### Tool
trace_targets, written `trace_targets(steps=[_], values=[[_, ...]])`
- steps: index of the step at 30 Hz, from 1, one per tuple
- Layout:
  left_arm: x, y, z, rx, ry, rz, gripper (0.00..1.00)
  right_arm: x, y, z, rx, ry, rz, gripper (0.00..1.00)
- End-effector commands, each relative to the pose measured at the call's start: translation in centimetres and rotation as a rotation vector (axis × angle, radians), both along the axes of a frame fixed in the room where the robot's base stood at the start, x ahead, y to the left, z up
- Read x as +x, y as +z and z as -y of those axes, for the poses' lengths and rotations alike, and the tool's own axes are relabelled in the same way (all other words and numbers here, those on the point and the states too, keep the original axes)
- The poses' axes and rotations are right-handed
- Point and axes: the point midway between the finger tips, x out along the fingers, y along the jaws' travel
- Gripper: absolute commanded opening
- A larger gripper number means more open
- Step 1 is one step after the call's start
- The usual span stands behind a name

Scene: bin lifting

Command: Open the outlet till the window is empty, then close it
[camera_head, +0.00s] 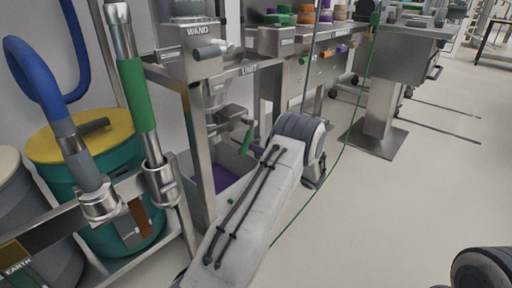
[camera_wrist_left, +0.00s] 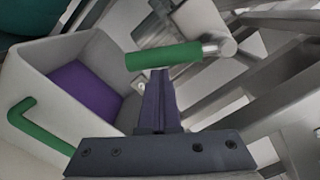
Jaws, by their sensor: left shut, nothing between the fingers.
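The outlet is a metal valve (camera_head: 228,116) under the hopper on the steel frame. Its green lever handle (camera_head: 247,135) hangs down at a slant; in the left wrist view the handle (camera_wrist_left: 164,56) lies nearly level. My left gripper (camera_head: 258,148) is mostly hidden behind its own wrist in the head view. In the left wrist view its fingers (camera_wrist_left: 160,76) are shut and empty, with the tips at the handle's lower edge; I cannot tell whether they touch. Below is a grey bin (camera_head: 190,192) with purple contents (camera_head: 224,178). I cannot make out the window's level. My right gripper is out of view.
A green bar handle (camera_wrist_left: 38,128) is on the bin's near side. A blue hose (camera_head: 48,90), a green-gripped metal wand (camera_head: 138,95) and a teal drum with a yellow lid (camera_head: 90,135) stand at left.

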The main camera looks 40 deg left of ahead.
Motion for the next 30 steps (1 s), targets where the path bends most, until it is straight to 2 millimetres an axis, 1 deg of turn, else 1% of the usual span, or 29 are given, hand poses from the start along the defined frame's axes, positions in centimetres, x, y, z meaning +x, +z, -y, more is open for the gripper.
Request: trace_targets(steps=[5,11,24,30], values=[[-0.5,0.5,-0.1,0.005,0.005,-0.044,0.0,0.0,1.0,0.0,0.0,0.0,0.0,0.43],[-1.4,1.1,-0.2,0.014,0.006,-0.148,0.0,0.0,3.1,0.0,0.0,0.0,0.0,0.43],[-4.1,3.4,-0.4,0.046,0.006,-0.548,0.0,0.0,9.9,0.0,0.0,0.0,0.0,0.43],[-4.9,4.4,-0.5,0.06,0.005,-0.716,0.0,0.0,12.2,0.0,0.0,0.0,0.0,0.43]])
